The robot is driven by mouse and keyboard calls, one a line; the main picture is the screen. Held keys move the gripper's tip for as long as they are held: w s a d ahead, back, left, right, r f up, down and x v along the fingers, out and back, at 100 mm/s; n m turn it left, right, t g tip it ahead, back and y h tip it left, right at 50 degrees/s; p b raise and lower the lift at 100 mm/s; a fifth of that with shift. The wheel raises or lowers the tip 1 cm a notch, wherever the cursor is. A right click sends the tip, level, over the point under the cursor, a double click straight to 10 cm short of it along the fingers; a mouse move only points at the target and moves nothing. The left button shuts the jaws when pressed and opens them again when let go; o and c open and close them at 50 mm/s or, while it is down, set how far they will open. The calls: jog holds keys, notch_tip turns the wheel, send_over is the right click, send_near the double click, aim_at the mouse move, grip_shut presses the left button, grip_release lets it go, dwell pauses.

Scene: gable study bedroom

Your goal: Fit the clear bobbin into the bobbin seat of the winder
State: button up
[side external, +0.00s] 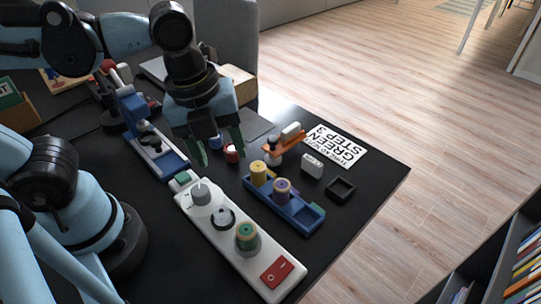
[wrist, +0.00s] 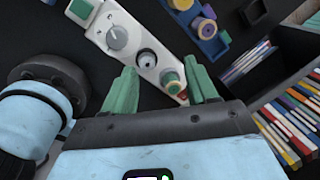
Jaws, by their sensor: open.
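The white winder (side external: 238,255) lies along the table's near side, with a grey dial (side external: 201,192), a round dark-rimmed seat (side external: 223,217), a green-topped thread spool (side external: 246,236) and a red switch. The seat has a pale centre; I cannot tell whether the clear bobbin sits in it. The wrist view also shows the seat (wrist: 147,59). I cannot make out the clear bobbin elsewhere. My gripper (side external: 220,153) points down, open, above the table behind the winder's dial end. In the wrist view my gripper's (wrist: 163,84) green fingers stand apart with nothing visible held between them.
A blue tray (side external: 311,225) holds yellow and purple spools. Red (side external: 232,154) and blue spools stand near my fingers. An orange clamp (side external: 282,153), small white box (side external: 312,165), black square tray (side external: 340,190) and printed card (side external: 336,146) lie right. A blue-and-white machine (side external: 150,135) stands left.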

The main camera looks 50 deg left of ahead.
jog(key=w+a+n+t, duration=0.2)
jog(key=w+a+n, duration=0.1)
jog(key=n, duration=0.9)
jog(key=w+a+n+t, duration=0.3)
jog(key=a+n, duration=0.3)
jog(key=n, duration=0.7)
jog(key=shift+w+a+f+t+y, duration=0.15)
jog(key=shift+w+f+t+y, duration=0.1)
jog(key=shift+f+t+y, duration=0.05)
